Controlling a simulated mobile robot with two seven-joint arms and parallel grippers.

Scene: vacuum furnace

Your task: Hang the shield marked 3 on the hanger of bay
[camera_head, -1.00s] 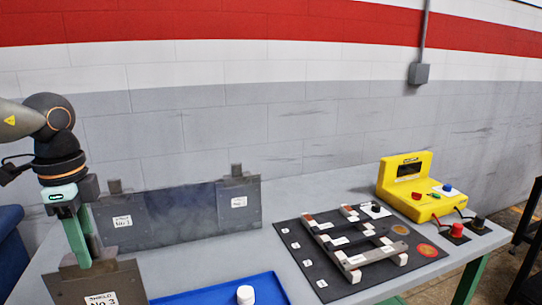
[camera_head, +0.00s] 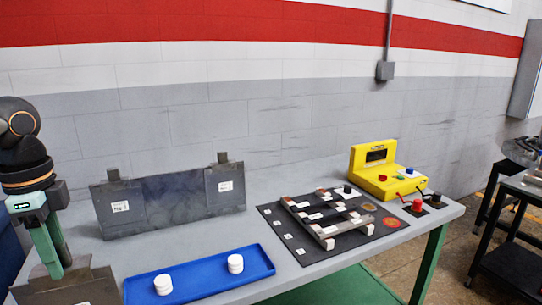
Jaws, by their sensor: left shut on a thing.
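My left gripper (camera_head: 52,262) is at the lower left, its green fingers pointing down and shut on the top of a dark grey shield plate (camera_head: 85,290). The shield's lower part is cut off by the bottom edge, and its label is barely in view. A long dark grey panel (camera_head: 180,199) stands at the back of the table. Two dark plates with white labels and top tabs, one left (camera_head: 120,222) and one right (camera_head: 225,198), are at its ends. Their labels are too small to read surely. My right gripper is not in view.
A blue tray (camera_head: 205,283) with two stacks of white discs lies at the table's front. A black mat (camera_head: 279,238) carries a frame of bars and blocks. A yellow device (camera_head: 365,180) stands at the back right. Bare grey table (camera_head: 120,252) lies between panel and tray.

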